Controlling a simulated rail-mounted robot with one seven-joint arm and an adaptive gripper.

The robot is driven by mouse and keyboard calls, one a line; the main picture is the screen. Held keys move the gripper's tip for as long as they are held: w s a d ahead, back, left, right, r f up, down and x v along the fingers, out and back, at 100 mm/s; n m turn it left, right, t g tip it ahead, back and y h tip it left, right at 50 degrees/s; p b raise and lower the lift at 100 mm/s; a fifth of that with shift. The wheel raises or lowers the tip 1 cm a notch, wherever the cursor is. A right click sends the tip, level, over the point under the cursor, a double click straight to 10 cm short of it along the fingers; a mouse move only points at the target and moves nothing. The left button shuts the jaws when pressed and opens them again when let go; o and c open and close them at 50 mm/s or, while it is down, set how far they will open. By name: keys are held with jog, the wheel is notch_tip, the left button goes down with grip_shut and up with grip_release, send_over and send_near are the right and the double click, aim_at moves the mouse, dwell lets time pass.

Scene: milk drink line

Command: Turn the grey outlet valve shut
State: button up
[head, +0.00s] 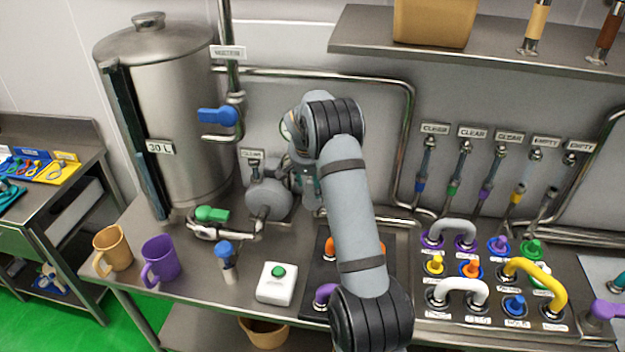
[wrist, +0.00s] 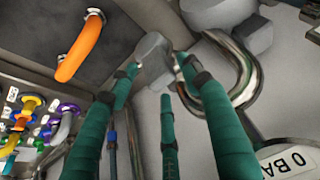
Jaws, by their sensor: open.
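A grey lever-shaped handle (wrist: 152,58), which looks like the grey outlet valve, shows in the wrist view beside a curved steel pipe (wrist: 247,72). My gripper (wrist: 158,70) is open, with its green-wrapped fingers spread around the handle's near end. I cannot tell whether any finger touches it. In the head view my gripper (head: 312,190) is partly hidden behind my arm, just right of the grey pump (head: 268,194). The grey valve is not clearly seen there because my arm covers that area.
A steel tank (head: 178,110) has a blue-handled valve (head: 218,116) and a green-handled valve (head: 212,213) near it. Mugs, a white box with a green button (head: 277,283) and a coloured hose panel (head: 470,290) occupy the bench. An orange hose (wrist: 80,48) lies left of my fingers.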

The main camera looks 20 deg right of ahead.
jog(key=shift+w+f, duration=0.25)
jog(key=shift+f, duration=0.3)
